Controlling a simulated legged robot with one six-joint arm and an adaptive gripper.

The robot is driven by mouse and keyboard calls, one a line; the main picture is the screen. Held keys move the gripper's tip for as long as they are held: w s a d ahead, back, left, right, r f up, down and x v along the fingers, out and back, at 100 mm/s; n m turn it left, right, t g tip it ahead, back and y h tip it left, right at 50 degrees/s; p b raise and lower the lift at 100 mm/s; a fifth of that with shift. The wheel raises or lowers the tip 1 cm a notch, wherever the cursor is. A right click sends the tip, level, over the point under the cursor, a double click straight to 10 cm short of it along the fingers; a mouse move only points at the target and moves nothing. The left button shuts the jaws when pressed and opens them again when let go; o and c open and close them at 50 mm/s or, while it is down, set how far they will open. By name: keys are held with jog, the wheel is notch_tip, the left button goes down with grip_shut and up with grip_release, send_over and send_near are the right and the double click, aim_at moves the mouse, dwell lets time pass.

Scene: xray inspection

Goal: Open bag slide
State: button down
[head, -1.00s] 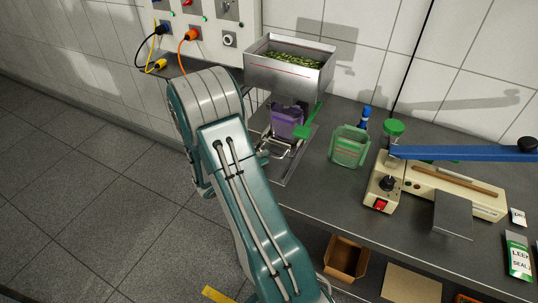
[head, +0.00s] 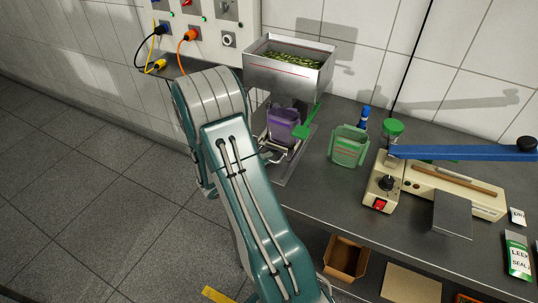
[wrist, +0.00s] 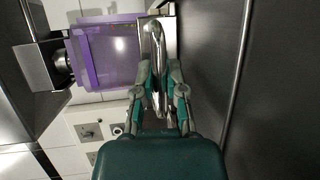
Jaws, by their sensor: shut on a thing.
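The bag slide shows as a small metal carriage with a purple bag (head: 284,124) on it, below the metal hopper's outlet. In the wrist view the purple bag (wrist: 108,55) is at upper left, beside a polished metal loop handle (wrist: 156,35). My gripper (wrist: 158,75) is shut on the handle, with its teal fingers on both sides of it. In the head view my arm hides most of the gripper and the handle. The metal hopper (head: 290,68) holds green pieces.
A green bag (head: 349,147) stands on the dark bench (head: 320,197) to the right. A sealer (head: 455,188) with a raised blue arm (head: 460,153) is farther right. A wall panel (head: 208,35) with plugged cables is behind at left. Open floor lies left of my arm.

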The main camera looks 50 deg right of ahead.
jog(key=s+a, duration=0.3)
jog(key=a, duration=0.8)
jog(key=shift+s+f, duration=0.15)
jog(key=c, duration=1)
grip_release()
jog(key=shift+d, duration=0.1)
jog(key=shift+o, duration=0.2)
jog(key=v, duration=1.2)
jog(key=s+a+r+t+y, duration=0.3)
jog(key=s+a+r+y, duration=0.1)
jog(key=r+y, duration=0.4)
jog(key=s+a+r+t+y, duration=0.4)
jog(key=s+r+y, duration=0.3)
jog(key=r, duration=0.5)
jog(key=shift+a+r+n+t+y, duration=0.2)
jog(key=shift+a+n+t+y, duration=0.1)
jog(key=shift+y, duration=0.1)
